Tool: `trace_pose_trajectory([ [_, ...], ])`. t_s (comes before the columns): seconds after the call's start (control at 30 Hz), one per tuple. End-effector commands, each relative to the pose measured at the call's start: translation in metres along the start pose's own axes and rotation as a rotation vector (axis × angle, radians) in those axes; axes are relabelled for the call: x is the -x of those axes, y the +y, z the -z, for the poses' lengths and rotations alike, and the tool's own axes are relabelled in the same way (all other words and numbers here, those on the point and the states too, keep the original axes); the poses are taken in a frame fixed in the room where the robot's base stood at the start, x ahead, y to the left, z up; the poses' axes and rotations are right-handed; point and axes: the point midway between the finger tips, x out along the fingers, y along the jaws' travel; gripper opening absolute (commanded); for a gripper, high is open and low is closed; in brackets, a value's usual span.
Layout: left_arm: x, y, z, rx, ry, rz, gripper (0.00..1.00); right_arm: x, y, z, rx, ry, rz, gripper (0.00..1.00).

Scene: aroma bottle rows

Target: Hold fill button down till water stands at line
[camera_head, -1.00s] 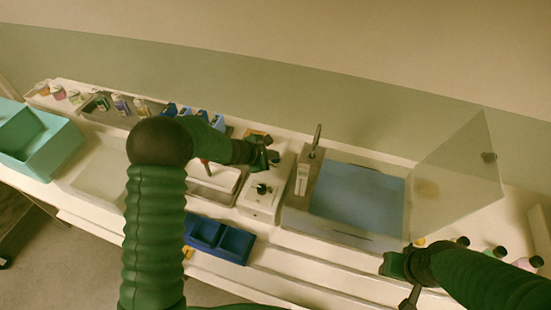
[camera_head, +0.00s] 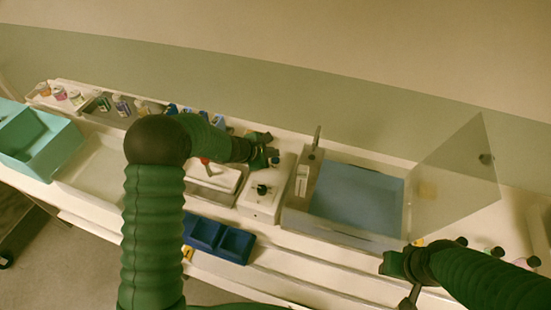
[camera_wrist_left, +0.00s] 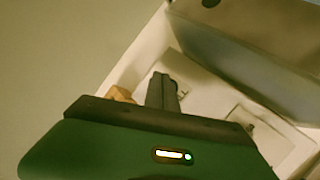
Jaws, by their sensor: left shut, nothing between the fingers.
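A white box unit (camera_head: 260,206) with a black knob (camera_head: 262,189) stands left of a tank (camera_head: 296,218) with a blue area (camera_head: 355,200) inside. I cannot make out a level line or tell where the water stands. My left gripper (camera_head: 266,147) is shut and empty over the back of the unit. A small dark round part (camera_head: 275,161) shows just below it; I cannot tell if it is the fill button. In the left wrist view the closed fingers (camera_wrist_left: 163,90) lie above a white surface. My right gripper (camera_head: 398,272) is near the tank's front right corner, its jaws unclear.
A clear tilted panel (camera_head: 455,175) rises at the tank's right. A tap (camera_head: 316,140) stands behind its left edge. Blue bins (camera_head: 236,246) sit in front, a teal crate (camera_head: 60,150) far left. A tan block (camera_wrist_left: 120,94) lies beside my fingers.

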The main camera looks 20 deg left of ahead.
Motion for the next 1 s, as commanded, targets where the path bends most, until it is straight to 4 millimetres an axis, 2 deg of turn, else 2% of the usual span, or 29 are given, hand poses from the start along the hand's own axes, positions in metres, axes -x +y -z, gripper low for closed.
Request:
trace_pose_trajectory([
  [0.23,0.003,0.002,-0.002,0.0,0.0,0.0,0.0,0.003,0.0,0.001,0.0,0.0,0.0,0.36],
  [0.7,0.035,0.026,-0.026,0.0,-0.001,-0.001,0.0,0.036,0.0,0.009,0.0,0.0,0.0,0.36],
  [1.0,0.034,0.025,-0.025,0.0,-0.001,0.0,0.0,0.035,0.0,0.008,0.0,0.0,0.0,0.36],
])
